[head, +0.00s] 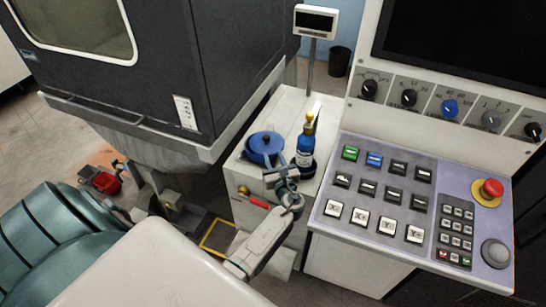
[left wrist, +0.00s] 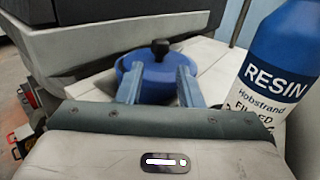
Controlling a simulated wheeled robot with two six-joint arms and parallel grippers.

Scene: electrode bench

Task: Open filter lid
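The filter lid (head: 262,149) is round and blue with a black knob (head: 266,139) on top. It sits on the blue filter body on the white cabinet. In the left wrist view the lid (left wrist: 157,70) lies straight ahead, its knob (left wrist: 160,47) standing up. My left gripper (head: 275,178) is just on the near side of the filter, beside the bottle. In the left wrist view its two fingers (left wrist: 159,84) are apart with nothing held between them. They overlap the filter's sides in the picture; I cannot tell whether they touch. My right gripper is not in view.
A blue resin bottle (head: 305,150) stands close right of the filter. It looms large in the left wrist view (left wrist: 277,65). A white cabinet top (head: 286,110) carries both. A scale display (head: 315,21) stands behind on a pole. A control panel (head: 400,225) fills the right side.

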